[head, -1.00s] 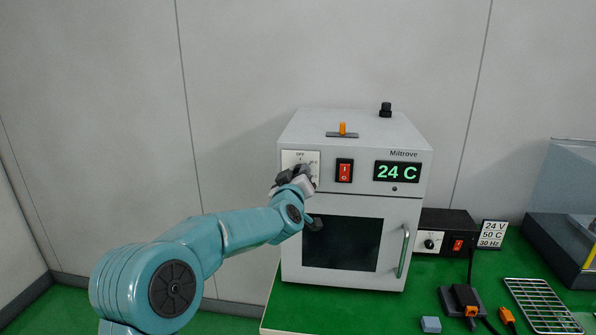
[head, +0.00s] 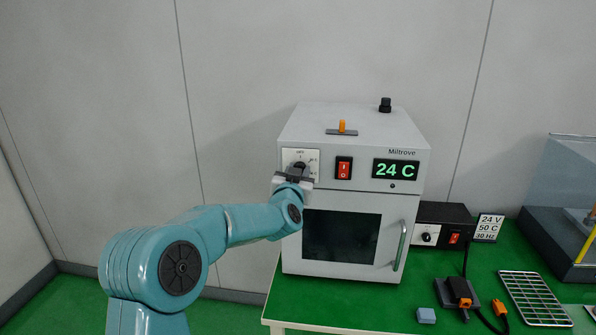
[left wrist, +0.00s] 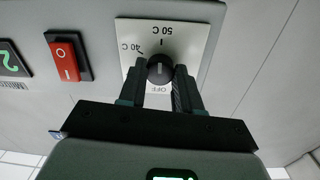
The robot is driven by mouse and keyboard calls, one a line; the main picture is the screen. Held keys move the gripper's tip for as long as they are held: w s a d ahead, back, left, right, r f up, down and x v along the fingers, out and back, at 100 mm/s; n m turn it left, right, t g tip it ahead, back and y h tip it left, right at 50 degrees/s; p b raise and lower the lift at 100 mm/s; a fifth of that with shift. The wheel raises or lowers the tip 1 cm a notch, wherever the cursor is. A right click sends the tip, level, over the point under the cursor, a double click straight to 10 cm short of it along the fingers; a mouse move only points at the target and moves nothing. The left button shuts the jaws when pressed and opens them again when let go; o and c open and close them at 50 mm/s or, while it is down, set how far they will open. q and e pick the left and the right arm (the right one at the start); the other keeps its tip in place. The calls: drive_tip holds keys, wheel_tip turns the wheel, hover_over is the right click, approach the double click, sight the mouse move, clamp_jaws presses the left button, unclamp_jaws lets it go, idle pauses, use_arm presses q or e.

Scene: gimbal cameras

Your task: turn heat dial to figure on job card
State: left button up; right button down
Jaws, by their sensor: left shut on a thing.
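The heat dial is a dark round knob (left wrist: 160,69) on a white plate (left wrist: 134,33) marked OFF, 40 C and 50 C. In the left wrist view the plate appears upside down. A pale line on the knob lies along the OFF to 50 C direction; I cannot tell which end is the pointer. My left gripper (left wrist: 161,88) is shut on the knob, a finger on each side. In the head view my left gripper (head: 296,176) covers the plate's lower part. The job card (head: 488,227) reads 24 V, 50 C, 30 Hz. My right gripper is out of view.
The grey oven (head: 410,210) shows 24 C on its display (head: 396,169). A red switch (head: 344,168) sits beside the dial plate. A black box (head: 455,213), a wire rack (head: 535,297) and a blue block (head: 426,315) are on the green bench to the right.

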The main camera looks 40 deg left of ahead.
use_arm(q)
drive_tip(key=shift+f, duration=0.1)
idle(0.4)
drive_tip(key=o, duration=1)
drive_tip(key=shift+o, duration=0.2)
drive_tip(key=b+v, duration=0.4)
drive_tip(key=v, duration=1.2)
drive_tip(key=shift+s+d+f, duration=0.1)
drive_tip(key=shift+s, duration=0.05)
